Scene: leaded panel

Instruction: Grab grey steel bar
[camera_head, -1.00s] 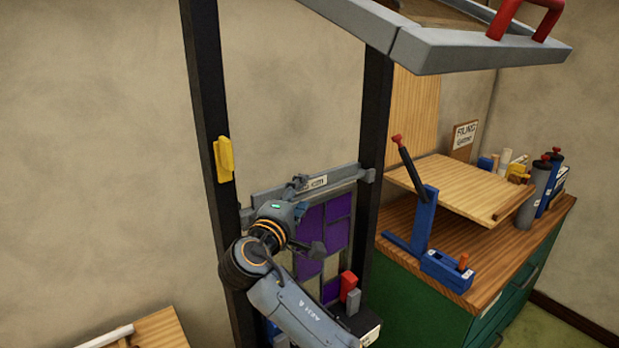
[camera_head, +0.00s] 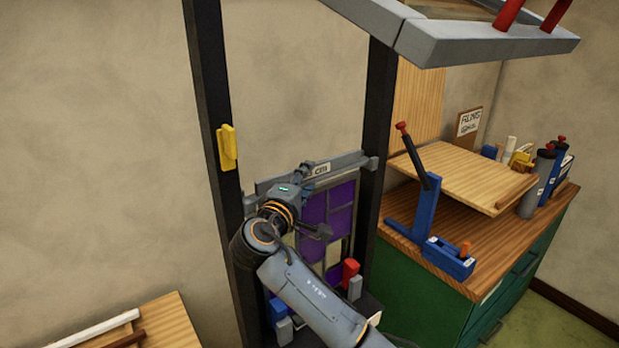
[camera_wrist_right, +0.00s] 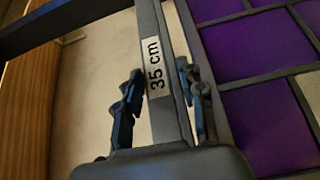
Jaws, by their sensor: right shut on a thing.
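The grey steel bar (camera_head: 346,163), with a white "35 cm" label, lies across the top of the leaded panel (camera_head: 341,221), between two dark posts. My right gripper (camera_head: 308,176) is at the bar near its label. In the right wrist view, the fingers of this gripper (camera_wrist_right: 159,75) sit on both sides of the bar (camera_wrist_right: 151,22), shut on it, with the label between them. Purple panes (camera_wrist_right: 247,48) of the panel show right of the bar there. My right arm hides part of the panel. My left gripper is out of view.
The dark left post (camera_head: 212,85) carries a yellow block (camera_head: 227,147). Red and grey blocks (camera_head: 350,272) stand before the panel's lower right. A green workbench (camera_head: 425,290) with a blue lever tool (camera_head: 418,215) stands at right. A grey-framed rack (camera_head: 480,42) hangs above.

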